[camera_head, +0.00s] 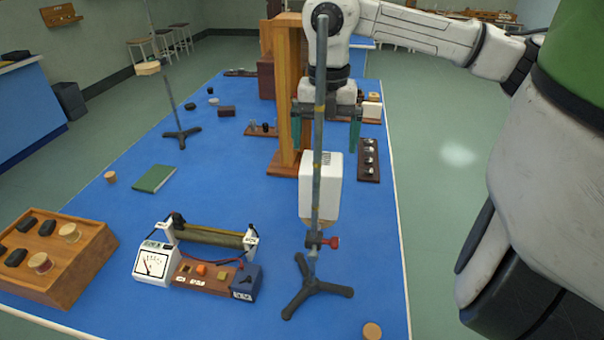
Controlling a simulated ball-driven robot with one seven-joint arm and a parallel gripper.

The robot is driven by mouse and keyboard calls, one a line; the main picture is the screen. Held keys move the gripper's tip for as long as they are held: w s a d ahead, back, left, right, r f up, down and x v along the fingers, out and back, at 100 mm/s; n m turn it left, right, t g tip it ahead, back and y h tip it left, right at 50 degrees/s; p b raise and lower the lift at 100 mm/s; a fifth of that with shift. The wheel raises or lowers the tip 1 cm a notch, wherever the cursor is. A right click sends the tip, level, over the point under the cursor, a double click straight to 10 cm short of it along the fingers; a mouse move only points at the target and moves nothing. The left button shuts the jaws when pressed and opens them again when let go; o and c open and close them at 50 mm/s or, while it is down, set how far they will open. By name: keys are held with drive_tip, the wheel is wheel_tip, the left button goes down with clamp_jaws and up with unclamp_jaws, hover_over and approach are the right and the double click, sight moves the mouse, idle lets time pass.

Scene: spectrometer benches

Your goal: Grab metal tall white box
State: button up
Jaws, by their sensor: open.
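The tall white box (331,178) stands at the right part of the blue bench, with small dark marks near its top. A metal stand rod (318,110) crosses in front of it and hides a strip of its front. My gripper (325,146) is open and points down. Its green-tipped fingers appear left and right of the box's top. The rod partly covers the gripper, and I cannot tell whether the fingers touch the box.
A wooden upright frame (286,100) stands close behind and left of the box. The stand's tripod base (313,287) is in front. A dark strip with metal pieces (368,160) lies to the right.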

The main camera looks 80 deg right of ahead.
drive_tip(key=f, duration=0.3)
drive_tip(key=f+p, duration=0.1)
drive_tip(key=f, duration=0.1)
drive_tip(key=shift+w+d, duration=0.15)
drive_tip(key=shift+w, duration=0.1)
drive_tip(key=shift+f+p, duration=0.65)
drive_tip(key=shift+f, duration=2.2)
drive_tip(key=shift+r, duration=0.1)
drive_tip(key=c, duration=1)
